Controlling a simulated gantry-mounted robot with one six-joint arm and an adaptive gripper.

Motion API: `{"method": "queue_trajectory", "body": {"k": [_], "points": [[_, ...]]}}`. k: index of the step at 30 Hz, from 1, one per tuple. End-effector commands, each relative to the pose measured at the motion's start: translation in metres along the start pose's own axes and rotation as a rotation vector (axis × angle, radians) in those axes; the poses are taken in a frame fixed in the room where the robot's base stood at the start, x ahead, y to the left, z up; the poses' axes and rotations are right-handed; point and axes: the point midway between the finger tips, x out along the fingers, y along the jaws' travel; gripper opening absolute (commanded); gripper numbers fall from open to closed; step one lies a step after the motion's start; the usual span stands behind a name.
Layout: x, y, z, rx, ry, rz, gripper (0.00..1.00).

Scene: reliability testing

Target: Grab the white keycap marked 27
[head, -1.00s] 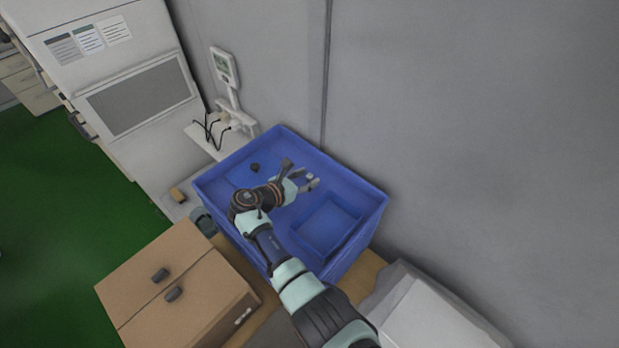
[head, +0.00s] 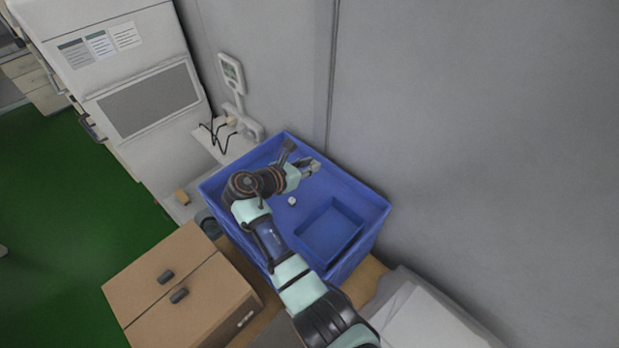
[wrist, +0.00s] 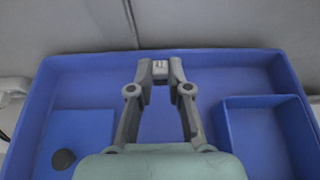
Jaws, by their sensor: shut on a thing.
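My gripper (wrist: 160,70) is shut on a small white keycap (wrist: 160,67), held between the fingertips in the wrist view. Dark marking shows on the keycap's face, too small to read. In the head view my gripper (head: 314,165) is over the back part of the blue crate (head: 362,192), near its rear wall. A small white piece (head: 292,201) shows on the crate floor below my arm in the head view; I cannot read any marking on it.
The crate holds a blue inner tray (wrist: 262,100) at right and a dark round knob (wrist: 63,158) at left. A cardboard box (head: 150,275) with two dark pieces stands at front left. A grey wall (head: 480,130) rises behind the crate.

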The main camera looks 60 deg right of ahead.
Motion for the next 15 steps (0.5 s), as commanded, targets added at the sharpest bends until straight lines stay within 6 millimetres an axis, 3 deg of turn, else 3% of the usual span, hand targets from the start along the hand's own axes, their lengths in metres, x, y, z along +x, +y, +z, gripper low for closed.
{"method": "queue_trajectory", "body": {"k": [1,6,10,15], "points": [[-0.008,0.001,0.02,0.007,-0.001,0.002,0.05],[-0.027,0.001,0.066,0.004,-0.001,0.001,0.05],[-0.037,0.001,0.09,0.002,-0.001,0.001,0.05],[-0.043,0.0,0.103,-0.001,0.0,-0.001,0.05]]}}
